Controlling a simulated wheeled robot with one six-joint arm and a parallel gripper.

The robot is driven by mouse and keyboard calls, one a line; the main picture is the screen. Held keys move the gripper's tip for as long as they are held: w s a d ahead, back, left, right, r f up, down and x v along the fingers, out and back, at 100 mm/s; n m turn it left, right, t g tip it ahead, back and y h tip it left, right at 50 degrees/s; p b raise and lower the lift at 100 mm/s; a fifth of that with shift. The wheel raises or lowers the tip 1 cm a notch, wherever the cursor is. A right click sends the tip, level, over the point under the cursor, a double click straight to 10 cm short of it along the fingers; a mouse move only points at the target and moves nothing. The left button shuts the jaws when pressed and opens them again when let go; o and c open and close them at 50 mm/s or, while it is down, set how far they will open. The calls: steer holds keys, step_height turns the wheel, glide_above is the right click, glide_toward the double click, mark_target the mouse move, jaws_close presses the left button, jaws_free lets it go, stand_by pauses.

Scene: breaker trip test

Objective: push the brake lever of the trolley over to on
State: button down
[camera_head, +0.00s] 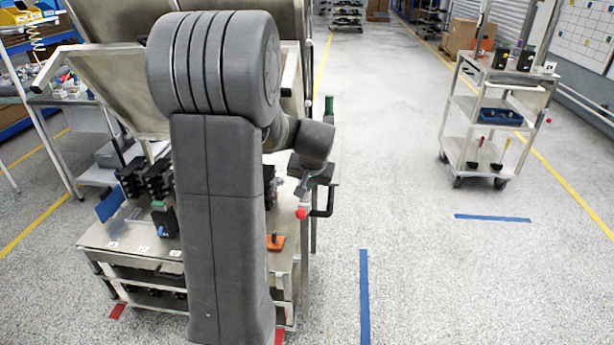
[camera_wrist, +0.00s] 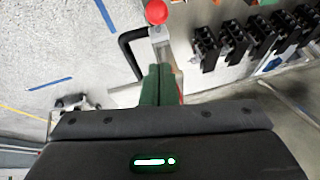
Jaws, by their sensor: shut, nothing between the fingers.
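The brake lever (camera_wrist: 159,34) is a pale metal bar with a red ball knob (camera_wrist: 156,12), at the top middle of the wrist view. In the head view the red knob (camera_head: 301,213) shows at the right side of the near trolley (camera_head: 110,236), next to a black handle (camera_head: 325,205). My gripper (camera_wrist: 158,70) has green fingers shut together with nothing between them. The fingertips point toward the lever, short of the knob; I cannot tell whether they touch the bar. In the head view my arm hides much of the trolley, and the fingers are hard to make out.
Black breakers (camera_wrist: 235,42) stand in a row on the trolley, right of the lever. The black handle (camera_wrist: 128,50) curves close by on the left. A second trolley (camera_head: 497,130) stands far right. Open floor (camera_head: 410,230) with blue tape lies between them.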

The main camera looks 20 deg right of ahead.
mark_target(303, 211)
steer(key=f, duration=0.2)
steer(key=w+f, duration=0.1)
steer(key=f, duration=0.2)
steer(key=shift+a+f+p, duration=0.1)
steer(key=shift+a+p, duration=0.05)
steer(key=shift+p, duration=0.15)
steer(key=shift+s+a+f, duration=0.1)
steer(key=shift+a+f, duration=0.2)
steer(key=shift+f, duration=0.45)
steer(key=shift+f, duration=0.15)
steer(key=shift+f+b, duration=0.1)
steer(key=shift+b, duration=0.4)
